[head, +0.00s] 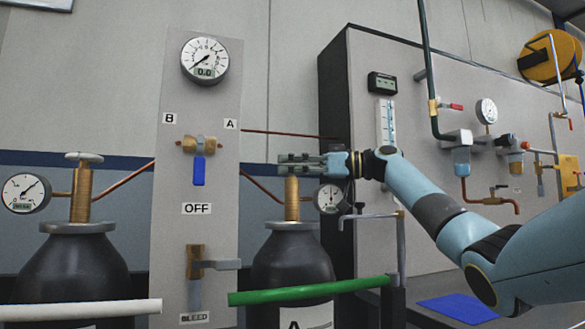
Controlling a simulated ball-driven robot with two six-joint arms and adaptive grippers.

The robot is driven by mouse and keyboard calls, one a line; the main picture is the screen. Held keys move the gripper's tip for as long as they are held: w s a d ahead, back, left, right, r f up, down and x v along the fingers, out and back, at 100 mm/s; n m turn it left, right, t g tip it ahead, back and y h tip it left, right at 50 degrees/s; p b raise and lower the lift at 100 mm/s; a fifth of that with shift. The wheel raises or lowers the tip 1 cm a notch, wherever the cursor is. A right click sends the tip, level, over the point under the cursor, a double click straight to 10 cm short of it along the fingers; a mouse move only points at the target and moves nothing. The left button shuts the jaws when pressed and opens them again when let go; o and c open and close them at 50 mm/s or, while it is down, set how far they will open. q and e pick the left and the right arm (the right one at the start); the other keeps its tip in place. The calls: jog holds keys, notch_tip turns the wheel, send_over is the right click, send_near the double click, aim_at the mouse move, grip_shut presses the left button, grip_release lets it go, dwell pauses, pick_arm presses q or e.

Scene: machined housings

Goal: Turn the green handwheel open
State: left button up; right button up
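My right gripper (301,163) reaches in from the right, its fingers level at the top of the brass valve stem (292,190) on the right-hand dark cylinder (292,262). The fingers cover the place where that valve's handwheel would sit. I cannot make out a green wheel there, nor tell whether the fingers are closed on anything. The left-hand cylinder (75,268) has a pale handwheel (84,156) on its brass valve, in plain view. My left gripper is not in view.
A grey panel between the cylinders carries a gauge (205,58), a blue lever (199,171) and a bleed valve (195,262). A green bar (300,292) and a white bar (80,310) cross in front. A small gauge (330,198) sits close below my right gripper.

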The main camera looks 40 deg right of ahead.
jog(key=o, duration=0.4)
jog(key=v, duration=1.2)
